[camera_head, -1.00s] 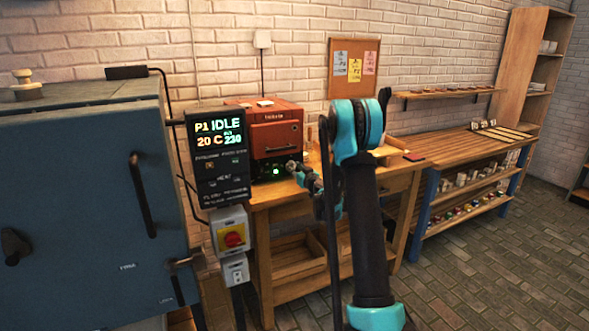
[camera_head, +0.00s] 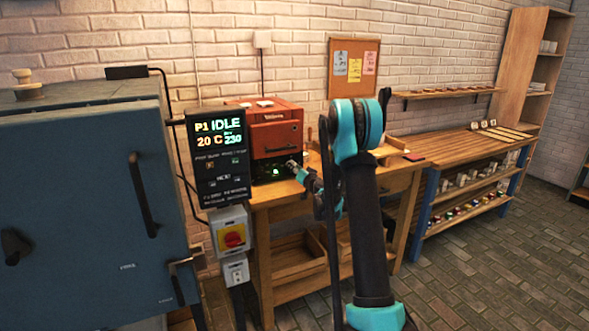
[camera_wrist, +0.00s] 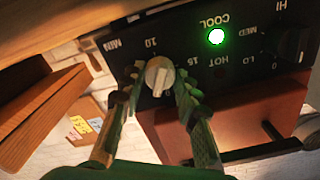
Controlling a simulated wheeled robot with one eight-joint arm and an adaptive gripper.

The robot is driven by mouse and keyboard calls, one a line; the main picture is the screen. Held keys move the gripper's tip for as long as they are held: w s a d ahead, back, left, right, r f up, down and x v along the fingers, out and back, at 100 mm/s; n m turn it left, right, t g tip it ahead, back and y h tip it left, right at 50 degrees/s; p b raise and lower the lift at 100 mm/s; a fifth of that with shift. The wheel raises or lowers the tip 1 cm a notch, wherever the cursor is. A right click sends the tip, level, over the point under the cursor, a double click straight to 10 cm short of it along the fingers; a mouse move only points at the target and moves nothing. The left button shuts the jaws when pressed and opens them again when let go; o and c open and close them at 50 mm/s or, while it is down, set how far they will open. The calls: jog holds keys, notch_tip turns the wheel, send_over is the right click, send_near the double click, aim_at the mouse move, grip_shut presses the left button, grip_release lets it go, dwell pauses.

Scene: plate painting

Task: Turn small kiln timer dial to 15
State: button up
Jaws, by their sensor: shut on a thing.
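The small kiln (camera_head: 277,138) is a red-orange box with a dark front panel on the wooden workbench. In the wrist view its black control panel (camera_wrist: 128,57) appears upside down, with the words MIN, 10 and 15 around a pale grey dial (camera_wrist: 158,71). My gripper (camera_wrist: 160,80) has one finger on each side of this dial and is shut on it. The dial's ridge lies roughly up and down in the wrist view; which mark it points to is unclear. In the head view my gripper (camera_head: 294,168) is at the kiln's lower front, hiding the dial.
A lit green lamp (camera_wrist: 216,36) sits between COOL and HOT. A second, dark knob (camera_wrist: 276,43) with LO, MED and HI marks is to its right. The large blue kiln (camera_head: 80,200) and its controller (camera_head: 218,160) stand left of the workbench (camera_head: 345,200).

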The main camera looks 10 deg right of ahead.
jog(key=m, duration=0.6)
jog(key=shift+m, duration=0.3)
jog(key=m, duration=1)
jog(key=shift+m, duration=0.4)
jog(key=m, duration=1.2)
jog(key=shift+m, duration=0.4)
jog(key=m, duration=1)
jog(key=shift+m, duration=0.4)
jog(key=m, duration=0.5)
jog(key=shift+m, duration=0.3)
